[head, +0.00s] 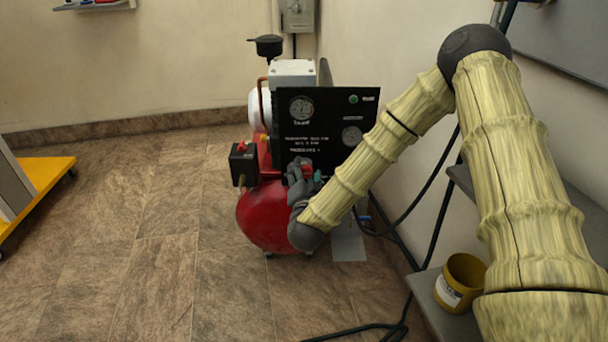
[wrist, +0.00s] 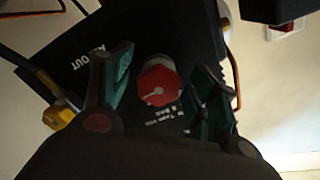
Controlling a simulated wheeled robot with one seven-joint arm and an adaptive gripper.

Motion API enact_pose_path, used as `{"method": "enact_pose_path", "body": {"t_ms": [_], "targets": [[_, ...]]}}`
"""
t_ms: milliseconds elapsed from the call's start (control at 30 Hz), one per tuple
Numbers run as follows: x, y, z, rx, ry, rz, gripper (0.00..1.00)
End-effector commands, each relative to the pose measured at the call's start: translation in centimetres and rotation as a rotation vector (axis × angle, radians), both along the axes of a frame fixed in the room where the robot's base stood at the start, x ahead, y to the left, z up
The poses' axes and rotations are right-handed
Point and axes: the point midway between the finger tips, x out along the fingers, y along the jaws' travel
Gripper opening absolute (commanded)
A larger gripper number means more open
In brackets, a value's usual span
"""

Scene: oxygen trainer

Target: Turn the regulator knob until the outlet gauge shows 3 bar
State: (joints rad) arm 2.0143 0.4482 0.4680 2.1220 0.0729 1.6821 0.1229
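The red regulator knob (wrist: 157,84) shows in the wrist view with a pale pointer mark on its face, on the black panel. My gripper (wrist: 164,72) is open, with one green-padded finger on each side of the knob and visible gaps between. In the head view my gripper (head: 305,174) is at the lower part of the compressor's black panel (head: 325,100) and mostly hides the knob there. A gauge (head: 352,136) at the panel's right appears to be the outlet gauge; its reading is too small to tell. Another gauge (head: 301,108), apparently labelled TANK, sits at upper left.
The red compressor tank (head: 262,222) stands on the floor near the wall. A black box with a red button (head: 243,163) is left of my gripper. A yellow cup (head: 461,283) stands on a grey shelf under my arm. Black hoses run at right.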

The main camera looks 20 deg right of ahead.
Motion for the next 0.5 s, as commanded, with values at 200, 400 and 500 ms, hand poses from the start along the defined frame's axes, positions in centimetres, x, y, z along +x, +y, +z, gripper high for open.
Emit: {"method": "enact_pose_path", "body": {"t_ms": [200,400,500], "targets": [[-0.02,0.02,-0.01,0.000,0.000,0.000,0.19],[-0.03,0.02,-0.03,0.011,-0.002,0.000,0.13],[-0.04,0.03,-0.04,0.048,-0.012,0.000,0.13]]}}
